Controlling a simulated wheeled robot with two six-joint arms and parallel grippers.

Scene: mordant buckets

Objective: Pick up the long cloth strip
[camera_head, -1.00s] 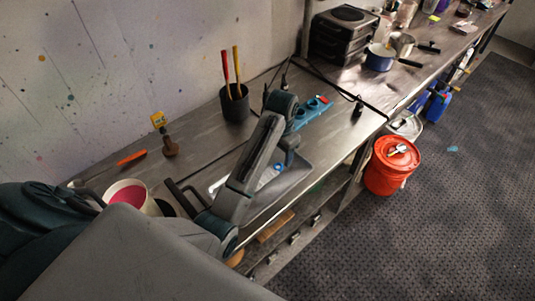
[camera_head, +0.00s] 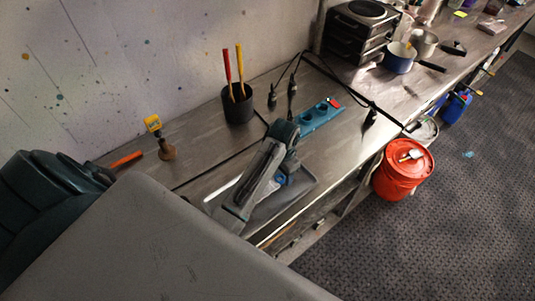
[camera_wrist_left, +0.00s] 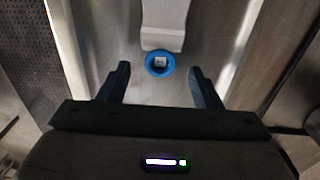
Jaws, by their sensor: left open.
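I cannot make out the long cloth strip for certain. A narrow pale streak (camera_head: 222,188) lies beside my left arm in the head view; I cannot tell whether it is cloth or glare. My left gripper (camera_wrist_left: 160,88) shows in the left wrist view with two dark fingers apart and nothing between them. Just beyond the fingertips is a blue ring (camera_wrist_left: 159,64) with a pale square, at the end of a light grey piece. In the head view my left arm hides its fingertips. My right gripper is not in view.
A grey tray (camera_head: 298,197) lies under my left arm on the metal bench. A red bucket (camera_head: 402,172) stands on the floor.

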